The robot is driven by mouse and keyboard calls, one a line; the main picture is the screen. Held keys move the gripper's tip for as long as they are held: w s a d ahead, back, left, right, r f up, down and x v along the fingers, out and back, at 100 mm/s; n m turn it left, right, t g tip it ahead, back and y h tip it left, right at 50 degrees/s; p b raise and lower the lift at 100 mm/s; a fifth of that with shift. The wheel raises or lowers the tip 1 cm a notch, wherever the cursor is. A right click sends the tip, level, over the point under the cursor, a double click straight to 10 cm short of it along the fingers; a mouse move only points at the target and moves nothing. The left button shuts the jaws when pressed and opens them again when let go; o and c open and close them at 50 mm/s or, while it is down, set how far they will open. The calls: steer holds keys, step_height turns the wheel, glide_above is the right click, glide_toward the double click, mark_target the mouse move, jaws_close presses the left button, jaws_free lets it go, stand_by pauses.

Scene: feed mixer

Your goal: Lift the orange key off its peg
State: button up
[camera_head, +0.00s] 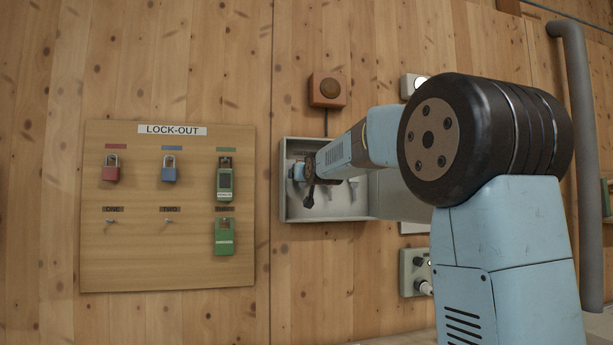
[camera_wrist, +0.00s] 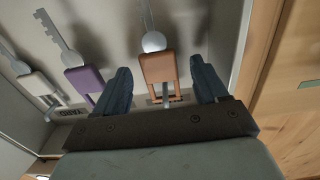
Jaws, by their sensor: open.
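The orange key (camera_wrist: 158,68) hangs in a grey key cabinet, its orange head toward my gripper and its metal shaft running up in the wrist view. My gripper (camera_wrist: 162,82) is open, with one blue finger on each side of the orange head. A gap shows on both sides; I cannot tell how deep the fingers reach. In the head view my gripper (camera_head: 306,178) is inside the open cabinet (camera_head: 326,215), and my arm hides the key there.
A purple key (camera_wrist: 84,78) hangs close beside my left finger, with a white key (camera_wrist: 38,84) beyond it. The cabinet's side wall (camera_wrist: 228,45) is near my right finger. A lock-out board (camera_head: 110,255) with padlocks is left of the cabinet.

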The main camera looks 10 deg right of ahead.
steer(key=shift+w, duration=0.1)
steer(key=shift+c, duration=0.2)
steer(key=c, duration=1.1)
